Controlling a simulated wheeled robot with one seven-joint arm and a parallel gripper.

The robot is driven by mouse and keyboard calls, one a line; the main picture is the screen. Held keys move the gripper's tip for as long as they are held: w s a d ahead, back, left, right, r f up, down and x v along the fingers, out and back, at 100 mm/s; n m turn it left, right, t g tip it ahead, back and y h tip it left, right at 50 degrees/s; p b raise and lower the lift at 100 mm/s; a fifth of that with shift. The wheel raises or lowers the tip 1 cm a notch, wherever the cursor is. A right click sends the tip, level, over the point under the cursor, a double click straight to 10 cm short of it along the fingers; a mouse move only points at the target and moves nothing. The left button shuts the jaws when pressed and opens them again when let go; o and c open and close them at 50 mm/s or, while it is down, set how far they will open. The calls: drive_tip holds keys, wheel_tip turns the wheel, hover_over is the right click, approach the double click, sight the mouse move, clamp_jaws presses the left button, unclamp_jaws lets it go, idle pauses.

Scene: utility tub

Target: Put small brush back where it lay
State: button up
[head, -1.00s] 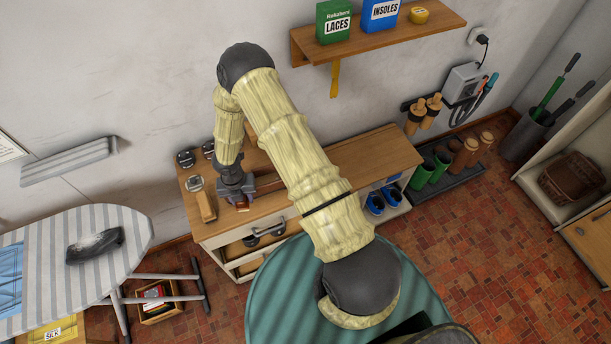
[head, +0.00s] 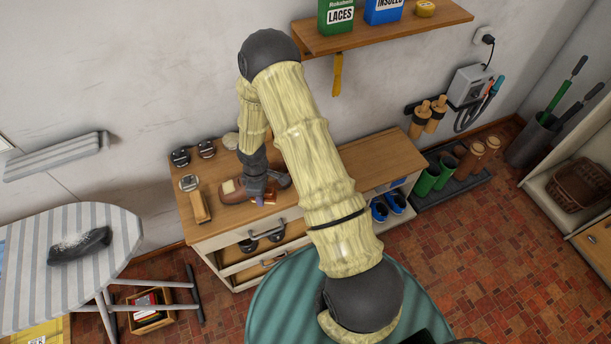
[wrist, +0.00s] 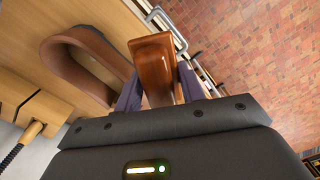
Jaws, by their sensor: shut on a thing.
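The small brush, a glossy brown wooden piece (wrist: 153,58), is between the fingers of my gripper (wrist: 158,86) in the wrist view. My gripper (head: 262,198) is shut on it. In the head view my gripper is low over the front middle of the wooden bench top (head: 345,168), and only a little reddish brown of the brush (head: 269,197) shows. The brush's underside is hidden, and I cannot tell whether it touches the bench top.
A brown shoe (head: 232,194) lies just left of my gripper; it also shows in the wrist view (wrist: 84,62). Round tins (head: 181,157) and a light wooden block (head: 201,207) are at the bench's left end. The bench's right half is clear. A shelf (head: 395,32) hangs above.

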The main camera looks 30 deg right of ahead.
sight(270, 192)
drive_tip(key=d+m+b, duration=0.1)
drive_tip(key=m, duration=0.1)
drive_tip(key=f+m, duration=0.1)
drive_tip(key=m, duration=0.2)
drive_tip(key=d+m+b, duration=0.1)
drive_tip(key=m, duration=0.1)
drive_tip(key=shift+w+d+f+b, duration=0.1)
drive_tip(key=shift+d+f+b, duration=0.15)
drive_tip(key=shift+d+b, duration=0.1)
drive_tip(key=m, duration=0.1)
drive_tip(key=d+m+b, duration=0.1)
drive_tip(key=m, duration=0.1)
drive_tip(key=shift+f+m, duration=0.1)
drive_tip(key=shift+m, duration=0.2)
drive_tip(key=shift+d+m, duration=0.15)
drive_tip(key=shift+m, duration=0.35)
